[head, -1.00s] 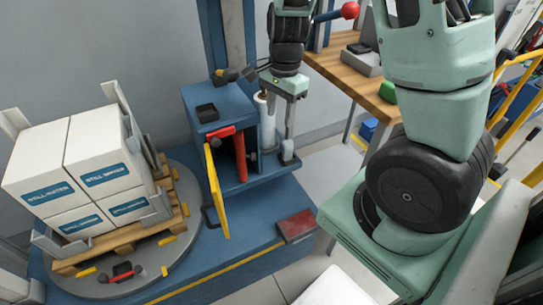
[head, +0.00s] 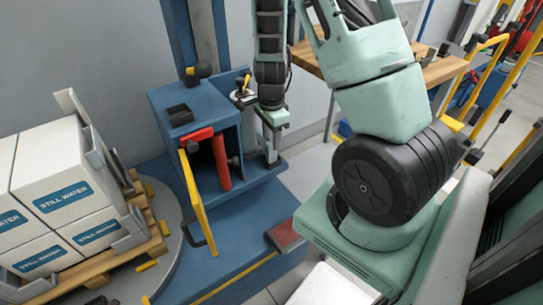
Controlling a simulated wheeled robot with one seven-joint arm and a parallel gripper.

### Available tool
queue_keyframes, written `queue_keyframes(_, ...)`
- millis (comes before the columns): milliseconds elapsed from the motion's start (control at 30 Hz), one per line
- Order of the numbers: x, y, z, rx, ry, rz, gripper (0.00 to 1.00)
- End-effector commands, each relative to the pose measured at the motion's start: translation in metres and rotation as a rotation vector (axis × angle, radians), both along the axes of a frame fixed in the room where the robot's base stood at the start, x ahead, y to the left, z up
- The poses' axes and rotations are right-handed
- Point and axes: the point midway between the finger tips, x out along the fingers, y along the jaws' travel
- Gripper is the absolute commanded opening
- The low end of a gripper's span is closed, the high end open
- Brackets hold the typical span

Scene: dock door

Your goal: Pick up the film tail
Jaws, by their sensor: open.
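My gripper (head: 271,150) points down at the right side of the blue wrapper carriage (head: 162,100), beside its lower shelf. Its jaws are open, though the gap between the fingers is hard to make out at this angle. I cannot pick out a film tail in the head view. A pale film roll by the carriage is mostly hidden behind the carriage and my gripper. I see nothing held in the jaws.
White "STILL WATER" boxes (head: 62,193) stand on a wooden pallet (head: 157,247) on a grey turntable (head: 172,215) at left. An open yellow door (head: 197,205) and a red upright bar (head: 221,163) are on the carriage. A wooden bench (head: 443,70) stands behind my arm.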

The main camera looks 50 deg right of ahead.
Motion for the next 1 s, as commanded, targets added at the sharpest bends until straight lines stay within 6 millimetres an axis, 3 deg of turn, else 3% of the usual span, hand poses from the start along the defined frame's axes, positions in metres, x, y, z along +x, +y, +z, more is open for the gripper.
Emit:
queue_keyframes(167,0.0,0.0,-0.011,0.0,0.0,0.0,0.45)
queue_keyframes(467,-0.001,-0.001,-0.052,0.001,0.001,0.001,0.45)
queue_keyframes(700,0.0,-0.001,-0.054,0.0,-0.001,0.001,0.45)
queue_keyframes(733,0.0,-0.001,-0.054,0.0,-0.001,0.001,0.43)
queue_keyframes(900,-0.001,-0.001,-0.054,0.0,-0.001,0.001,0.0)
queue_keyframes(1000,-0.001,-0.001,-0.053,0.0,-0.001,0.001,0.0)
